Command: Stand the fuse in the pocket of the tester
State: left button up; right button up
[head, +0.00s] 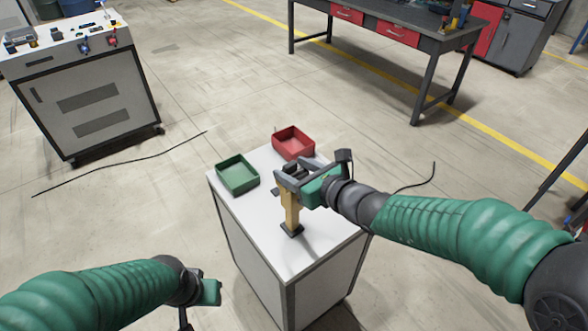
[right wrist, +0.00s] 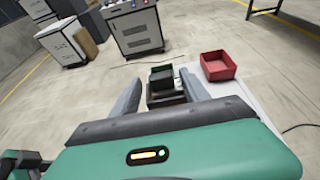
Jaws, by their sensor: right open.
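My right gripper (head: 281,181) is open above the small white-topped cabinet (head: 268,157), and its two grey fingers frame the right wrist view (right wrist: 162,82). A tan upright piece with a dark foot (head: 290,212) shows just below the gripper in the head view; I cannot tell whether they touch. A dark box-like thing (right wrist: 165,99) shows between the fingers in the right wrist view. I cannot clearly make out the fuse or the tester's pocket. My left gripper (head: 207,303) is low at the front left, away from the cabinet, and its fingers barely show.
A green tray (head: 238,187) and a red tray (head: 308,155) stand at the cabinet's far side. The front part of the top looks clear. A grey equipment cart (head: 93,105) stands back left, a workbench (head: 402,35) back right. A black cable (head: 125,166) lies on the floor.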

jog(key=shift+r, duration=0.3)
jog(key=p+v, duration=0.3)
jog(key=v, duration=0.8)
jog(key=s+d+f+n+g+h, duration=0.2)
jog(key=s+f+n+g, duration=0.5)
jog(key=s+f+n, duration=0.5)
jog(key=s+d+f+n+g+h, duration=0.1)
jog(key=s+d+f+n+h, duration=0.1)
jog(key=d+f+n+h, duration=0.4)
jog(key=d+f+n, duration=0.1)
jog(key=d+n, duration=0.4)
jog(key=n, duration=0.5)
jog(key=shift+s+n+g+h, duration=0.2)
jog(key=shift+n+g+h, duration=0.1)
jog(key=shift+g, duration=0.1)
